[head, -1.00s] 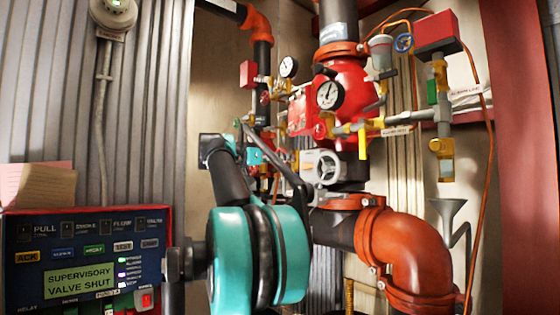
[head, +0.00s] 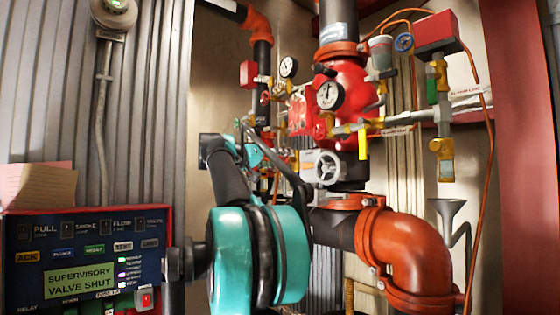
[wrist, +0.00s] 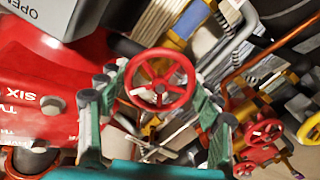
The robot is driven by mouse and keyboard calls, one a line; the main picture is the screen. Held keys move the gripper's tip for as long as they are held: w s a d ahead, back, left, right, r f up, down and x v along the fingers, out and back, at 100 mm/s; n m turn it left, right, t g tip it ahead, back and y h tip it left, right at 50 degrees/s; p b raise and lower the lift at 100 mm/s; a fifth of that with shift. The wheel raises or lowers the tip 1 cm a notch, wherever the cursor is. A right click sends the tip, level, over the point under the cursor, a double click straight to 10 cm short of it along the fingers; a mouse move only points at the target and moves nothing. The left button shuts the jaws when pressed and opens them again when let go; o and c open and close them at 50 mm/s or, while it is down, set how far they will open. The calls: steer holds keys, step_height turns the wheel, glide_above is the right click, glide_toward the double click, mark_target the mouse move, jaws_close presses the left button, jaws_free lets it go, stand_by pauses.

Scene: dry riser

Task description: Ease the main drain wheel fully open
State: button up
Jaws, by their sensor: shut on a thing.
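A red spoked handwheel (wrist: 160,80), which looks like the main drain wheel, sits between the fingers of my gripper (wrist: 161,88) in the wrist view. The teal and dark fingers stand on either side of the rim, and my gripper is shut on the wheel. The wheel's face points toward the wrist camera. No label for it can be read. In the head view my gripper (head: 254,152) is at the pipework left of the red valve body (head: 350,85). My arm hides much of it there, and the held wheel cannot be made out clearly.
A second red wheel (wrist: 265,132) is close right of my fingers. A red body with raised letters (wrist: 45,85) is close on the left. The panel (head: 85,260) reads "SUPERVISORY VALVE SHUT".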

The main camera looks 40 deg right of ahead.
steer(key=o, duration=1.2)
steer(key=shift+c, duration=0.2)
steer(key=a, duration=1.2)
steer(key=shift+s, duration=0.45)
